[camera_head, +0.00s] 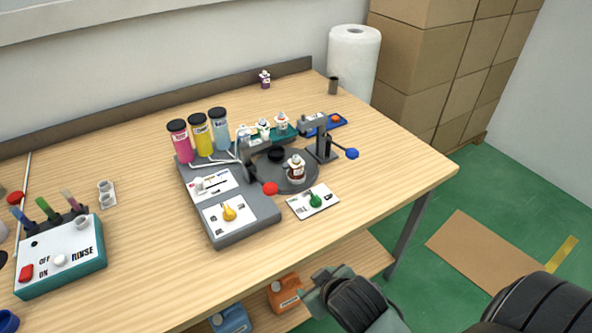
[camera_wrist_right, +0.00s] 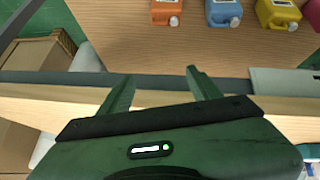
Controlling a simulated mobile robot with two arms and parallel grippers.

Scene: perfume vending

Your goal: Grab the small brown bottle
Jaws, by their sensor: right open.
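A small bottle with a white top and a brownish-red body (camera_head: 296,170) stands upright on the round grey turntable (camera_head: 272,180) of the filling machine. Another small bottle, with a dark purplish body (camera_head: 265,79), stands at the table's back edge; their exact colours are hard to tell at this size. My right gripper (camera_head: 312,296) is at the bottom of the head view, in front of the table's front edge and well apart from both bottles. In the right wrist view its fingers (camera_wrist_right: 156,86) are spread and empty. My left gripper is not in view.
Several white-topped bottles stand in a teal rack (camera_head: 284,134) behind the turntable. A lever press with a blue knob (camera_head: 351,153) rises at its right. Orange (camera_head: 286,293) and blue (camera_head: 230,319) jugs sit on the lower shelf.

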